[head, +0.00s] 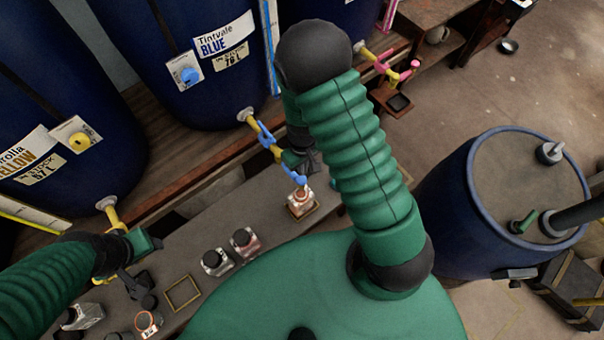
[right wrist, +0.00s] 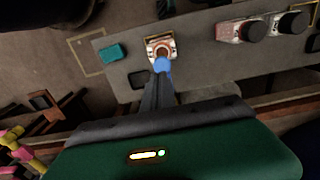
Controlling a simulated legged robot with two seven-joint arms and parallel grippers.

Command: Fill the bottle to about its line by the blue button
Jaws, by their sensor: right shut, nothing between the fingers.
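A small open bottle (head: 302,201) stands upright on the grey bench beneath the blue spout (head: 300,180) of the blue-labelled vat (head: 222,50). In the right wrist view the bottle (right wrist: 153,44) shows an open reddish neck, with the blue spout tip (right wrist: 162,65) at its near edge. The fill level and line cannot be made out. The blue button (head: 190,76) is on a white plate on that vat. My right gripper (head: 308,163) is shut and empty, close beside the spout; its fingers (right wrist: 160,90) point at the spout tip. My left gripper (head: 134,284) is over the bench at left; its fingers are unclear.
Two capped bottles (head: 230,250) stand left of the filling spot. An empty yellow square outline (head: 183,292) is on the bench, with more bottles (head: 148,321) at lower left. The yellow-labelled vat (head: 60,120) stands at left. A blue drum (head: 450,200) stands on the floor at right.

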